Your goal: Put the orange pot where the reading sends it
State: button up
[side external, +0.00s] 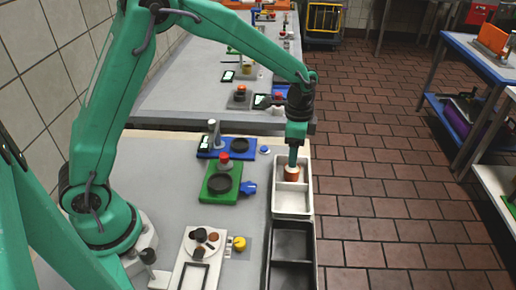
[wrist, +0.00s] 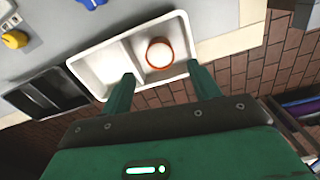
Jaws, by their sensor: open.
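The orange pot (side external: 292,175) with a pale top stands upright in the far compartment of the white tray (side external: 277,195). In the wrist view the pot (wrist: 160,53) sits in the right compartment of the white tray (wrist: 86,70), near its divider. My gripper (side external: 294,158) points down just above the pot and partly hides it in the side view. In the wrist view my gripper's (wrist: 162,86) two fingers are spread wide, with nothing held between them. A small display (side external: 204,142) stands on the blue board; its reading is too small to make out.
A black two-part tray (side external: 292,224) adjoins the white tray's near end. A blue board (side external: 226,155) and a green board (side external: 221,196), each with a dark round plate, lie to the left. A white board (side external: 181,270) and a yellow knob (side external: 239,243) are nearer.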

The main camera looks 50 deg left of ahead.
jog(key=shift+r, duration=2.95)
jog(key=s+a+r+n+t, duration=0.3)
jog(key=s+a+r+n, duration=0.2)
jog(key=s+r, duration=0.55)
jog(key=s+a+n+t, duration=0.2)
jog(key=s+a+n, duration=0.2)
jog(key=s, duration=0.9)
jog(key=shift+s+n+t, duration=0.25)
jog(key=shift+n+t, duration=0.05)
jog(key=shift+n, duration=0.5)
